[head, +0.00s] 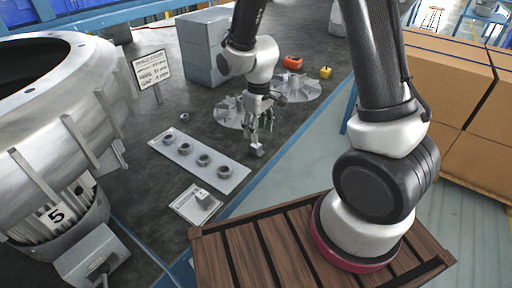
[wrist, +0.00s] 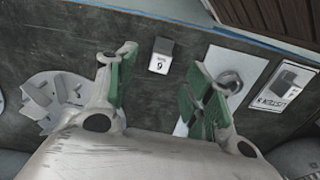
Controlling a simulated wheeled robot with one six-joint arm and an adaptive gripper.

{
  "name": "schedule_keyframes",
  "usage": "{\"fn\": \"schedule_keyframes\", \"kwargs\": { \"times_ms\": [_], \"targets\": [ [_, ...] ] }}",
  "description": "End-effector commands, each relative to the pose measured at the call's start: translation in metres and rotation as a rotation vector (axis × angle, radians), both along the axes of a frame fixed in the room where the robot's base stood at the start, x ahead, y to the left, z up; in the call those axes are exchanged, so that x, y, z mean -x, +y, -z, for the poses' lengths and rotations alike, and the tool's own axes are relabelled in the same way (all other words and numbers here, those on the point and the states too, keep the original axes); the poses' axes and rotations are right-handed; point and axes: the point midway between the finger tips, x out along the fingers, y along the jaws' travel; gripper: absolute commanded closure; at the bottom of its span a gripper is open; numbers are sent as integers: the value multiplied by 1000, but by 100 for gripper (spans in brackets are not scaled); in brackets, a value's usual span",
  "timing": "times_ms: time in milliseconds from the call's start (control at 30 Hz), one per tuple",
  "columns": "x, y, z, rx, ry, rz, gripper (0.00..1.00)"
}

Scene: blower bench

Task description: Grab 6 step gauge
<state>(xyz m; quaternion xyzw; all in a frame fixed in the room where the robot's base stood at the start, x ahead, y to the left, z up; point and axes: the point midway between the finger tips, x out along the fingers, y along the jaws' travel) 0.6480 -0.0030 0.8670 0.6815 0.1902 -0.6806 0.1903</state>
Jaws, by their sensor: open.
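The step gauge marked 6 (wrist: 160,56) is a small grey block with a white label on the dark bench. It lies beyond and between my fingertips in the wrist view. In the head view a small grey block (head: 257,150), which looks like the same gauge, stands just below my gripper (head: 262,115). My gripper, also in the wrist view (wrist: 158,75), is open, with green pads on its fingers and nothing between them. The gauge appears apart from both fingers.
A pale plate (head: 226,178) with several grey rings lies left of the gauge; my right finger overlaps it in the wrist view. Bladed discs (head: 229,118) lie behind. A large metal housing (head: 75,95) fills the left.

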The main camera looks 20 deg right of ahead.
Motion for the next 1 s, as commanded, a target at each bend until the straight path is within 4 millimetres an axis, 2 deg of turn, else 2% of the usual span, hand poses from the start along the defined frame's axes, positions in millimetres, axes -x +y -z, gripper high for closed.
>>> {"fn": "schedule_keyframes", "kwargs": {
  "times_ms": [500,800,867,1000],
  "targets": [
    [-2,4,69,1,4,-5,48],
    [-3,5,75,0,0,-5,48],
    [-2,4,75,0,0,-5,57],
    [-2,4,75,0,0,-5,83]
  ]
}}
